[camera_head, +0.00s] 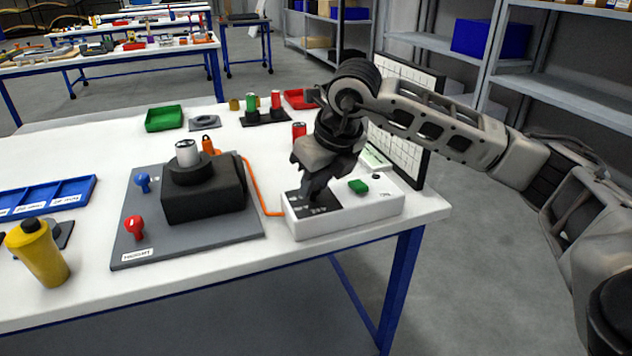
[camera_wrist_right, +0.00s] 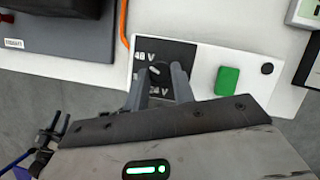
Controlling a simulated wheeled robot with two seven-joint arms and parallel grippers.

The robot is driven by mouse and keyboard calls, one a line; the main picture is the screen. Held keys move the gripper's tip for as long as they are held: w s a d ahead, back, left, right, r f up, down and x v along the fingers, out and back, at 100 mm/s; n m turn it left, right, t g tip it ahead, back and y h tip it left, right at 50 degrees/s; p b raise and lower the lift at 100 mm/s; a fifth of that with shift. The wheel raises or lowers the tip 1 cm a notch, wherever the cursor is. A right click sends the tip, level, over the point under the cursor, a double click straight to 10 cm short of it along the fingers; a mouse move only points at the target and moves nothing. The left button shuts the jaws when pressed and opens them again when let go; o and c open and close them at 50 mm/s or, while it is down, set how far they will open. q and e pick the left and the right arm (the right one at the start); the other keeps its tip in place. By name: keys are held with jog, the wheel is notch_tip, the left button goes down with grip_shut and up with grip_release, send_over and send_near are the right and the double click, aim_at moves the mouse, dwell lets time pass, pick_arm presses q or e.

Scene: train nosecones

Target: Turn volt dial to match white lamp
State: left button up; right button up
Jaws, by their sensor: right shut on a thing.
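The white control box (camera_head: 372,213) sits at the table's front right edge. Its dark volt panel shows "48 V" and "24 V" labels in the right wrist view; other markings are covered by the fingers. The round black volt dial (camera_wrist_right: 159,72) is between my right gripper's fingertips (camera_wrist_right: 160,80), which are shut on it. In the head view my right gripper (camera_head: 311,190) reaches down onto the panel and hides the dial. A white and silver cylinder (camera_head: 187,152) stands upright in a black fixture (camera_head: 203,190); I cannot tell whether it is the white lamp. My left gripper is out of view.
A green button (camera_head: 358,186) is right of the dial. An orange cable (camera_head: 258,184) runs from the fixture's board to the box. A dark-framed board (camera_head: 408,120) stands behind the box.

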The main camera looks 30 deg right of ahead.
jog(key=n+y, duration=0.1)
jog(key=n, duration=0.1)
jog(key=shift+d+n+b, duration=0.15)
jog(key=shift+n+b, duration=0.15)
jog(key=shift+b, duration=0.1)
jog(key=n+y, duration=0.1)
jog(key=n, duration=0.1)
jog(key=shift+w+n+g, duration=0.1)
jog(key=shift+n+g, duration=0.2)
jog(key=n, duration=0.2)
jog(key=n+g+y, duration=0.1)
jog(key=n, duration=0.1)
jog(key=shift+w+d+r+n+p, duration=0.1)
jog(key=shift+w+d+n+p, duration=0.1)
jog(key=shift+n+p, duration=0.2)
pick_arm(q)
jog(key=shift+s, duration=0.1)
pick_arm(e)
jog(key=shift+n, duration=0.3)
jog(key=shift+g, duration=0.3)
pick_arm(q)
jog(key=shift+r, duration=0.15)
pick_arm(e)
jog(key=o, duration=1)
